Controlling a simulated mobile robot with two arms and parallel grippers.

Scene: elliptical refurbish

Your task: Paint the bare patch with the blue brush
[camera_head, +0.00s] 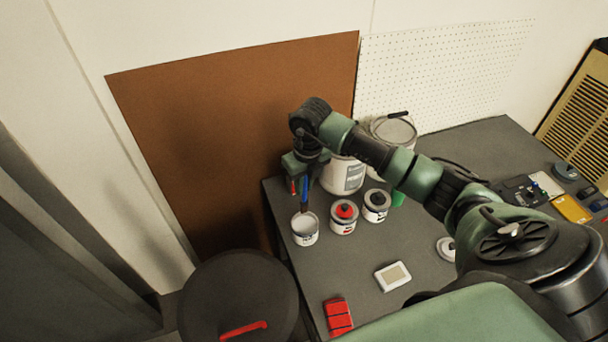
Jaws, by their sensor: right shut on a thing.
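My right gripper (300,178) points down above the left end of the grey workbench and is shut on the blue brush (305,186). The brush hangs nearly upright with its dark lower end at or just above the open can (305,239) of pale paint. I cannot tell whether the bristles touch the paint. A large brown panel (215,125) stands against the wall behind. I cannot make out a distinct bare patch. My left gripper is not in view.
A red-topped can (343,224) and a dark-topped can (376,212) stand right of the open can. A white bucket (348,180) is behind them. A white box (393,276) and a red block (338,316) lie nearer. A round dark lid (240,290) is at lower left.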

